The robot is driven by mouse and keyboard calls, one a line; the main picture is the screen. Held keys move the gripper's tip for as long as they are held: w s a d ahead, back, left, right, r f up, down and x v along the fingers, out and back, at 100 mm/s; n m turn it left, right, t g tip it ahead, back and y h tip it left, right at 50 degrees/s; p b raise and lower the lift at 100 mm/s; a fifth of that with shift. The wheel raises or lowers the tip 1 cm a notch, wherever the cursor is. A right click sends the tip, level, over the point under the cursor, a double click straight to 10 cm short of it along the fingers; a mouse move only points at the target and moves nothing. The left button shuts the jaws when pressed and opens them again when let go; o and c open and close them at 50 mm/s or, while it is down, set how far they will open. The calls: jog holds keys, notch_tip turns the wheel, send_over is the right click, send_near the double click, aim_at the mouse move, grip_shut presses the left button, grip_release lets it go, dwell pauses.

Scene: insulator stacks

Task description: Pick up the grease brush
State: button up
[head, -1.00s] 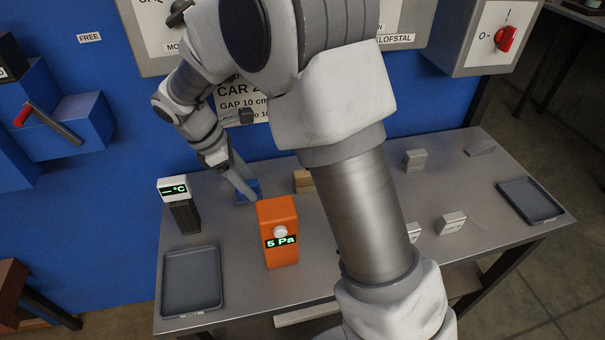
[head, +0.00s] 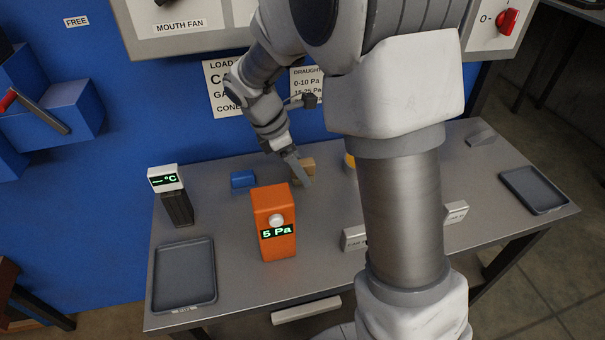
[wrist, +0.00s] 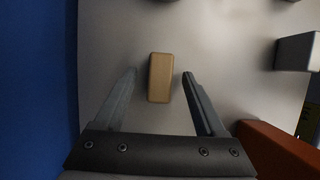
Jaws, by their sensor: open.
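A small tan block (head: 308,163) lies on the grey metal table, partly hidden behind my gripper in the head view. In the wrist view the tan block (wrist: 161,78) appears between my fingers with a gap on each side. No bristles show, so I cannot tell whether it is the grease brush, and no other thing is clearly a brush. My gripper (head: 303,181) is open and empty, pointing down at the block; its height above the table is hard to tell.
A blue block (head: 243,179) lies left of the tan one. An orange meter reading 5 Pa (head: 273,222) stands in front. A yellow thing (head: 350,161) is partly behind my arm. Grey trays (head: 184,275) (head: 534,190) sit at both table ends. A blue wall (wrist: 38,90) borders the table.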

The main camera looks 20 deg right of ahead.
jog(key=shift+d+f, duration=0.15)
jog(key=shift+f, duration=0.35)
grip_shut()
jog(key=shift+r, duration=0.1)
jog(key=shift+s+r+p, duration=0.3)
jog(key=shift+r+p, duration=0.1)
jog(key=shift+r, duration=0.05)
notch_tip(320, 180, up, 11)
jog(key=p, duration=0.4)
jog(key=s+p, duration=0.2)
jog(key=s, duration=1.7)
jog(key=shift+s+f, duration=0.2)
jog(key=shift+f, duration=0.05)
